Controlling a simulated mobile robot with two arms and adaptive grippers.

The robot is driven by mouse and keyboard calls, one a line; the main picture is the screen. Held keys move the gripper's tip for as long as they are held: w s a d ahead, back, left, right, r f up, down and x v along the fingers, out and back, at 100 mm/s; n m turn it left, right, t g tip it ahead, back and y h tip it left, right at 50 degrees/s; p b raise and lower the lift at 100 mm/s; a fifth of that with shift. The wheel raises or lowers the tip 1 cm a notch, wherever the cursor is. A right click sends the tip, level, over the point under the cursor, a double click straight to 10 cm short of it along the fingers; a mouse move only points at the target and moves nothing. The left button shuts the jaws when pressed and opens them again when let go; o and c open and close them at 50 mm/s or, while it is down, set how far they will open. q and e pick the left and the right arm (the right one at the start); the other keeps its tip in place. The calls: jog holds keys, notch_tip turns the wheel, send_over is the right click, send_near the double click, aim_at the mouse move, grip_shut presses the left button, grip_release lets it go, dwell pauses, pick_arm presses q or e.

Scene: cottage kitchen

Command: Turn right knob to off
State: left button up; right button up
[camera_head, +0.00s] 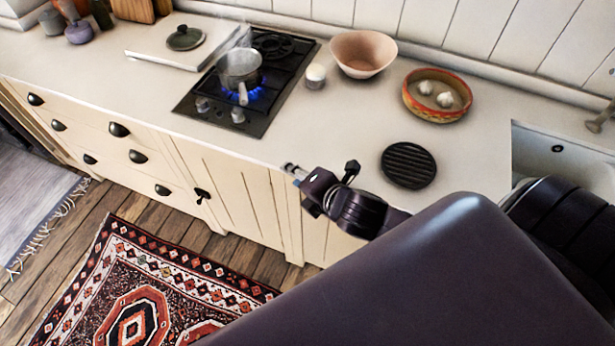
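The black stove (262,108) is set into the pale counter. Its left knob (203,106) and right knob (238,115) sit at the front edge. A blue flame (257,95) burns under a small steaming pot (240,68), whose handle points toward the front, above the right knob. My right gripper (291,170) is in front of the counter's edge, below and to the right of the right knob, and apart from it. Its fingertips point left and look small, so their opening cannot be told. My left gripper is not in view.
A white egg-like shaker (316,75), a pink bowl (363,53) and a dish with garlic (411,105) stand right of the stove. A black round trivet (409,165) lies near the front edge. A white board with a lid (185,39) is at left.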

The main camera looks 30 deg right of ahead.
jog(key=s+m, duration=0.1)
jog(key=m, duration=0.1)
jog(key=s+f+m+g, duration=0.1)
jog(key=s+m, duration=0.1)
jog(key=s+f+m+g+h, duration=0.1)
jog(key=s+m, duration=0.1)
jog(key=m, duration=0.1)
jog(key=shift+d, duration=0.2)
jog(key=shift+w, duration=0.1)
